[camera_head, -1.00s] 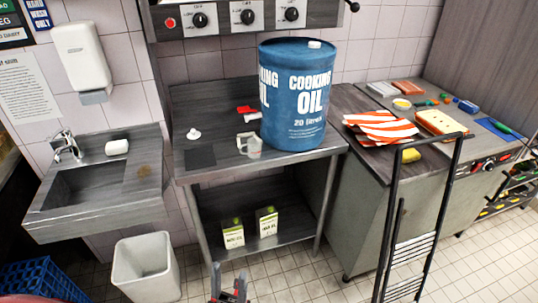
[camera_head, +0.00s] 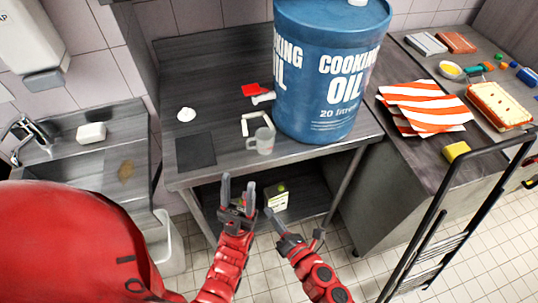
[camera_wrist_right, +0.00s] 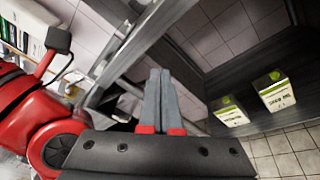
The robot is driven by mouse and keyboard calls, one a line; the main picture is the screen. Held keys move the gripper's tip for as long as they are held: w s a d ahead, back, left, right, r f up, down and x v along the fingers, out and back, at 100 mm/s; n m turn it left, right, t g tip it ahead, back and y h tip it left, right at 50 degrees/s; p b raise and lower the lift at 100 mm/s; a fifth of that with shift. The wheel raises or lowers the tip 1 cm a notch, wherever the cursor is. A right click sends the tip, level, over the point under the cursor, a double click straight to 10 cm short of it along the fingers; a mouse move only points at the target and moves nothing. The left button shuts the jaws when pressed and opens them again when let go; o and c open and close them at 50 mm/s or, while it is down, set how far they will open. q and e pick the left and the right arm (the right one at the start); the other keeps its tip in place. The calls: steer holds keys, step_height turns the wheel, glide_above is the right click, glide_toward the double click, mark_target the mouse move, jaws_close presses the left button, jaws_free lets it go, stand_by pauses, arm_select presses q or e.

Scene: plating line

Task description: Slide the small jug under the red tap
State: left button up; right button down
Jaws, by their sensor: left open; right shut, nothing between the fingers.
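The small jug (camera_head: 264,142) is a pale grey, see-through vessel with a handle, standing near the front edge of the dark table. The red tap (camera_head: 254,90) with its white spout is at the left side of the blue cooking oil drum (camera_head: 315,75), behind the jug. The jug stands forward of the tap. My left gripper (camera_head: 238,188) is open and empty, in front of and below the table's front edge. My right gripper (camera_head: 270,214) is shut and empty, lower and to the right; its closed fingers also show in the right wrist view (camera_wrist_right: 160,100).
A pale angular frame (camera_head: 246,128) stands just behind the jug. A dark square mat (camera_head: 196,150) and a white knob-like piece (camera_head: 186,114) lie left of it. Cartons (camera_head: 276,197) stand on the lower shelf. A black rail (camera_head: 432,210) rises at right.

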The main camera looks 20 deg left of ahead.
steer(key=n+t+h, duration=0.1)
steer(key=n, duration=0.2)
steer(key=n+t+h, duration=0.2)
steer(key=n+t, duration=0.1)
steer(key=n, duration=0.1)
glide_toward(267, 153)
steer(key=p+x, duration=0.1)
steer(key=x, duration=0.6)
steer(key=shift+s, duration=0.1)
steer(key=b+x, duration=0.2)
steer(key=x, duration=0.5)
steer(key=shift+a+b, duration=0.15)
steer(key=shift+b, duration=0.25)
steer(key=shift+r, duration=0.1)
